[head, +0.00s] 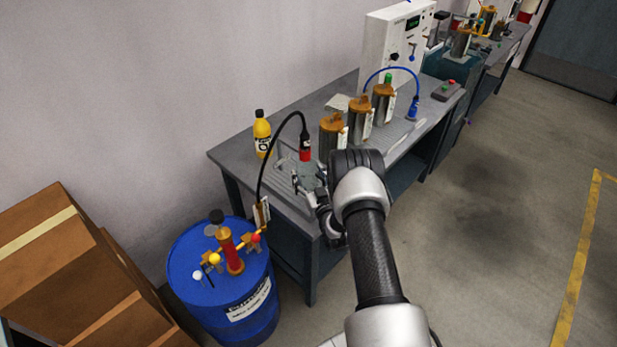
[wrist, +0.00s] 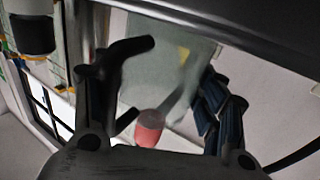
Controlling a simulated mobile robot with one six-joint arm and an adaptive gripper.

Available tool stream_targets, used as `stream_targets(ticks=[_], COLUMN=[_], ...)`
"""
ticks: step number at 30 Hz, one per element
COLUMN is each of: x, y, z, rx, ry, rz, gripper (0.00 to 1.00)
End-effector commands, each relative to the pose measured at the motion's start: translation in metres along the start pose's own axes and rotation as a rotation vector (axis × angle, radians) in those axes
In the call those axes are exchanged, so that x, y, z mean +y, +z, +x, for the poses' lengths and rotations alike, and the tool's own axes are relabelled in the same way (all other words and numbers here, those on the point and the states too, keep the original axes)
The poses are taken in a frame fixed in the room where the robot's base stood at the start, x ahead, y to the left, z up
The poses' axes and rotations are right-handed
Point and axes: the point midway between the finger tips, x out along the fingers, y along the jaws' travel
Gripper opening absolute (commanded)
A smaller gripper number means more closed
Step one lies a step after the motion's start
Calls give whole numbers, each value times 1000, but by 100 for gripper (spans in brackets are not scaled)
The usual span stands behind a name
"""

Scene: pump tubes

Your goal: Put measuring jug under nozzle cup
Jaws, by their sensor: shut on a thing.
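The measuring jug (head: 308,179) is translucent grey-green and stands out near the left end of the workbench. It also fills the space between the fingers in the wrist view (wrist: 172,62). My gripper (head: 309,192) is shut on it, one dark finger on each side in the wrist view (wrist: 178,75). The red nozzle cup (head: 306,154) hangs on a black hose just behind and above the jug in the head view. It shows as a pinkish-red cup in the wrist view (wrist: 149,127). I cannot tell whether the jug is directly beneath it or touches the bench.
The grey workbench (head: 236,151) carries a yellow bottle (head: 262,134), several brown-topped metal cylinders (head: 331,134) close right of my gripper, and a blue nozzle (head: 412,108). A blue drum (head: 195,275) with a pump stands at the bench's left end. Cardboard boxes (head: 60,260) are further left.

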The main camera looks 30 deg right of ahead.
Motion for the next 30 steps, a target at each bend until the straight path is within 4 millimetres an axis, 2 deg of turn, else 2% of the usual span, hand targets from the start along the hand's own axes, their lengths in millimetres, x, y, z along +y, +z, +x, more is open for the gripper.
stream_targets(ticks=[2,3,11,25,30], x=[0,0,0,0,1], y=[4,4,3,-2,-1], z=[0,0,0,0,-30], rx=[0,-1,0,0,-6], ry=[0,0,0,0,2], rz=[0,0,0,0,1], gripper=[37,66,84,85,85])
